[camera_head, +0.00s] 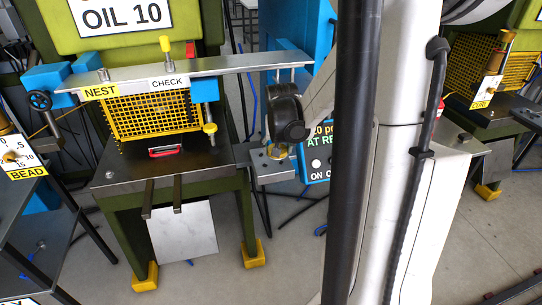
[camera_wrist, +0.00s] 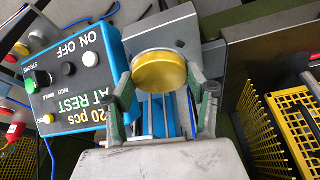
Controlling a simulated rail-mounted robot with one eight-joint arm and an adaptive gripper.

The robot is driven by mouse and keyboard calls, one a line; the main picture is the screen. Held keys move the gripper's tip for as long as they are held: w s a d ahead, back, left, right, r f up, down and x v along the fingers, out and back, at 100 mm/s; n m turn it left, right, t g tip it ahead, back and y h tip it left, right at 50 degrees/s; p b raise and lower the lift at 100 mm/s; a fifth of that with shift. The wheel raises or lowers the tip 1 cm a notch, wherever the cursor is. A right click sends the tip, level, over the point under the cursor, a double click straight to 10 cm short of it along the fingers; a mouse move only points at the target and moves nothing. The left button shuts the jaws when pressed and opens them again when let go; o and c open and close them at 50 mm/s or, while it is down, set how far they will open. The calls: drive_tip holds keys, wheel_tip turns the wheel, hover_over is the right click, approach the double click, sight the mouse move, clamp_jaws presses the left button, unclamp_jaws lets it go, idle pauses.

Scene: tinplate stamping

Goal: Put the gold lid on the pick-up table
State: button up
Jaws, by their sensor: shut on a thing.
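The gold lid (camera_wrist: 158,74) is a shallow round disc with a bright rim, between the two fingers of my gripper (camera_wrist: 162,88) in the wrist view. The fingers close on its left and right sides. In the head view my gripper (camera_head: 281,143) points down over a small grey side plate (camera_head: 272,172) at the right of the press, with a bit of gold (camera_head: 277,152) under it. This plate looks like the pick-up table; it also shows behind the lid in the wrist view (camera_wrist: 165,33). I cannot tell whether lid and plate touch.
The green press has a dark bed (camera_head: 150,172) and a yellow mesh guard (camera_head: 152,116) left of the plate. A blue control box (camera_wrist: 75,72) with buttons stands close beside my gripper. A red-handled item (camera_head: 165,150) lies on the bed. My arm hides the middle right.

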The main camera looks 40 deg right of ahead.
hover_over(271, 160)
wheel_tip(271, 160, down, 5)
drive_tip(key=shift+f, duration=0.1)
drive_tip(key=shift+f+b, duration=0.35)
drive_tip(key=shift+f, duration=1.6)
drive_tip(key=shift+f, duration=0.15)
drive_tip(key=o, duration=0.8)
